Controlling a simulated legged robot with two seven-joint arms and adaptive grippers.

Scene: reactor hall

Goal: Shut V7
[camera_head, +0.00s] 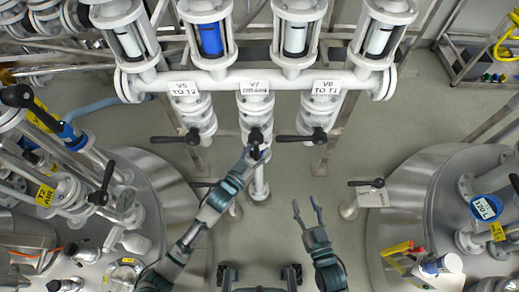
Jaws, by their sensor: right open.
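The V7 drain valve (256,108) is the middle one of three white valves under the horizontal pipe, below its "V7 DRAIN" label (254,87). Its black handle (256,135) points down the picture, in line with the valve, and is partly hidden by my gripper. My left gripper (256,151) is at the lower end of this handle. Its fingers are too small and covered to tell whether they are closed on it. My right gripper (308,212) is open and empty, below and to the right of V7, apart from any valve.
The V5 handle (174,139) and V6 handle (298,137) lie crosswise on either side of V7. Large metal vessels stand left (160,205) and right (400,225). A yellow-and-red item (397,248) lies on the right vessel. Open floor surrounds my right gripper.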

